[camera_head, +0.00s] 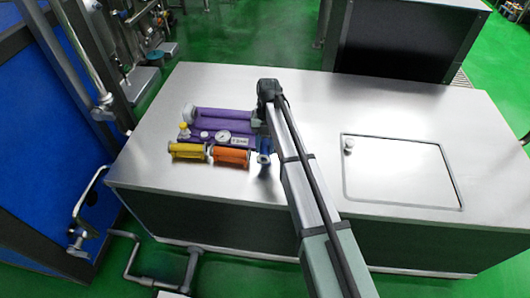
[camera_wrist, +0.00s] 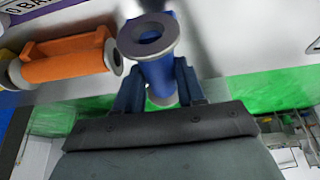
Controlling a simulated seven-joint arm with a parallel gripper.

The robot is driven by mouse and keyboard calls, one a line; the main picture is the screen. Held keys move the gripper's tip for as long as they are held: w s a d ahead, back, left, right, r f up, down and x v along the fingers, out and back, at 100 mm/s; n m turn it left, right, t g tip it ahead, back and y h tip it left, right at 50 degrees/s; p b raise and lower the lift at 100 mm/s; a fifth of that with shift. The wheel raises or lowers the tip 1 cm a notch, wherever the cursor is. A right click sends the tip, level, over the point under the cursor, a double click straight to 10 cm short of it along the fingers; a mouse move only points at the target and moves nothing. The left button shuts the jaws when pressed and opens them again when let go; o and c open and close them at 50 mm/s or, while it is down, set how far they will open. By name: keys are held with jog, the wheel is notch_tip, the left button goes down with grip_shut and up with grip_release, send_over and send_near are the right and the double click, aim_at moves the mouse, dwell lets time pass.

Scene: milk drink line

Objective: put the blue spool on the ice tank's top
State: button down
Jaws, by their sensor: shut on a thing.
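The blue spool (camera_wrist: 158,72) is between the two fingers of my gripper (camera_wrist: 160,88) in the wrist view, with its dark, hollow grey-rimmed end facing the camera. My gripper is shut on it. In the head view a small blue part of the spool (camera_head: 264,146) and its pale flange show beside my arm, which hides the rest. The spool is at the steel top of the ice tank (camera_head: 320,110), just right of the orange spool (camera_head: 231,156). I cannot tell whether it touches the top.
The orange spool also shows in the wrist view (camera_wrist: 65,60). A yellow spool (camera_head: 187,151), purple cylinders (camera_head: 222,125) and a round gauge (camera_head: 222,137) lie left of my gripper. A square hatch (camera_head: 400,175) with a knob (camera_head: 348,146) is on the right. The back right top is bare.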

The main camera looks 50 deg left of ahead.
aim_at(265, 152)
jog(key=shift+f, duration=1.7)
jog(key=shift+f, duration=0.1)
jog(key=c, duration=0.7)
grip_release()
jog(key=shift+o, duration=0.2)
jog(key=v, duration=1.2)
